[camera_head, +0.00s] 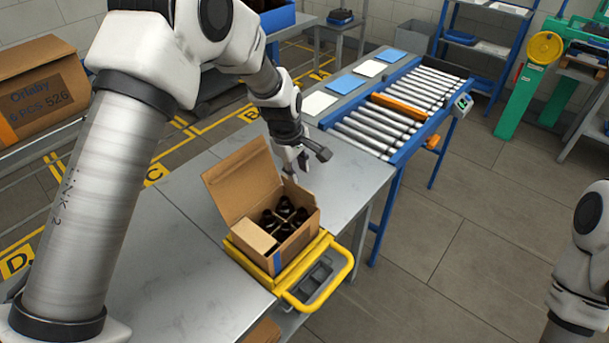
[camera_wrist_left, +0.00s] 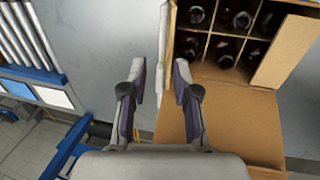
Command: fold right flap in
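An open cardboard box (camera_head: 297,236) holds several dark bottles (camera_head: 284,212) in a divider, also seen in the left wrist view (camera_wrist_left: 238,20). A large flap (camera_head: 240,180) stands up at its back left; it also shows in the left wrist view (camera_wrist_left: 235,115). A small flap (camera_head: 253,235) lies inward over the near-left end. At the opposite end, a narrow cardboard strip (camera_wrist_left: 166,60), seen nearly edge-on, appears to be the right flap; its exact angle is unclear. My left gripper (camera_head: 297,166) is open, fingers apart, beside that end. My right gripper is out of view.
The box sits on a yellow frame with a handle (camera_head: 340,277) at the grey table's edge (camera_head: 190,270). A roller conveyor (camera_head: 390,120) stands behind. A closed carton (camera_head: 40,90) is at far left. My right arm shows at the right edge.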

